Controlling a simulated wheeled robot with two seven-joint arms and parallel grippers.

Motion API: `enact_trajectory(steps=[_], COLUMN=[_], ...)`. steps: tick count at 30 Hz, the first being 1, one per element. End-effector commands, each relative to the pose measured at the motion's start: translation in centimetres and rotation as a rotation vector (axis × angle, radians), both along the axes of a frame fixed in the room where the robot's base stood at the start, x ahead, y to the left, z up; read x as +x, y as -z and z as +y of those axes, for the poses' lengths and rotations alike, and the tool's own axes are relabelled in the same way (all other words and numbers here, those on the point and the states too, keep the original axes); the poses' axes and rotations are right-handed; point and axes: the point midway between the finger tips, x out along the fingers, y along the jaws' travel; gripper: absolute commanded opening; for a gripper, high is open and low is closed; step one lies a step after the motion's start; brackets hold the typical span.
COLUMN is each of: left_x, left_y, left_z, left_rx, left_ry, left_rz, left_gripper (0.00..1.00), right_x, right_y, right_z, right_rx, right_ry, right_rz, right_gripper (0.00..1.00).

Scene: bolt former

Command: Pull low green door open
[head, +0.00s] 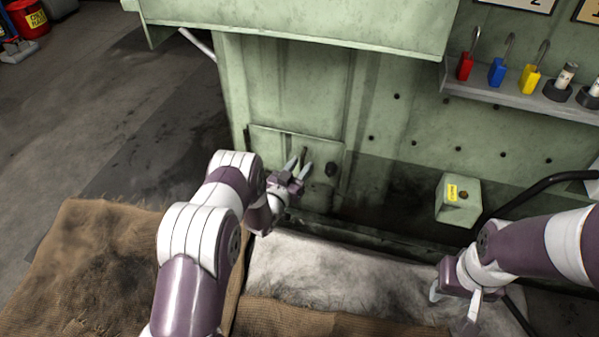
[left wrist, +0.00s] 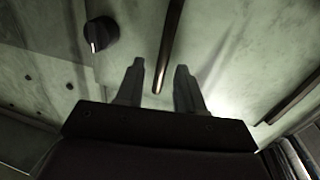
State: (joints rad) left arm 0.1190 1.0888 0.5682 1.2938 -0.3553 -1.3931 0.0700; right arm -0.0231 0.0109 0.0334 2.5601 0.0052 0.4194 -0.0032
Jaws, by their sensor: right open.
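The low green door (head: 264,140) is a small panel in the lower part of the green machine. It looks shut, and my left arm covers part of its lower area. A thin upright handle (head: 303,155) is on the door; it also shows as a dark rod in the left wrist view (left wrist: 169,45). My left gripper (head: 298,168) is in front of the door, its two fingers spread with the handle's lower end between or just ahead of them. I cannot tell if they touch it. My right gripper (head: 455,305) is open and empty at the lower right, away from the door.
A dark knob (head: 330,169) sits right of the handle. A green box with a yellow label (head: 458,200) stands at the right, near a black hose (head: 530,190). A shelf (head: 530,98) holds padlocks. Brown sacking (head: 90,270) and a pale cloth (head: 330,275) lie below.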

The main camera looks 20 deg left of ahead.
Motion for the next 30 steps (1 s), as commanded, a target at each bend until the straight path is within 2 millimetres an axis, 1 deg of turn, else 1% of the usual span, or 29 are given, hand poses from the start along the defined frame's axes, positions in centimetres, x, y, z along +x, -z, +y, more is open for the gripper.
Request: enact_trajectory(steps=[7,8,9,11,12,19,23,26,30], left_x=[0.2,0.2,0.2,0.2,0.2,0.1,-0.3,-1.0,-2.6], left_y=[-0.1,-0.1,-0.1,-0.1,-0.1,0.0,-0.1,-0.2,-0.2], left_z=[-0.1,-0.1,-0.1,0.0,0.0,0.0,0.2,0.6,1.4], left_rx=[0.0,0.0,0.0,0.0,0.0,0.0,0.0,0.001,0.001], left_ry=[0.0,0.0,0.0,0.0,0.0,0.004,0.028,0.067,0.155], left_rz=[0.001,0.001,0.001,0.001,0.001,0.001,0.002,0.001,0.003], left_gripper=[0.38,0.34,0.21,0.02,0.0,0.0,0.0,0.0,0.0], right_x=[0.0,0.0,0.0,0.0,0.0,0.0,0.0,0.0,0.0], right_y=[0.0,0.0,0.0,0.0,0.0,0.0,-0.2,-0.5,-1.1], right_z=[0.0,0.0,0.0,0.0,0.0,0.0,0.0,0.0,0.0], right_rx=[0.0,0.0,0.0,0.0,0.0,0.0,0.0,0.0,0.0], right_ry=[0.0,0.0,0.0,0.0,0.0,0.0,0.0,0.0,0.0], right_rz=[0.0,0.0,0.0,0.0,0.0,0.0,0.0,0.0,0.0], right_gripper=[0.43,0.43,0.43,0.43,0.43,0.43,0.43,0.43,0.43])
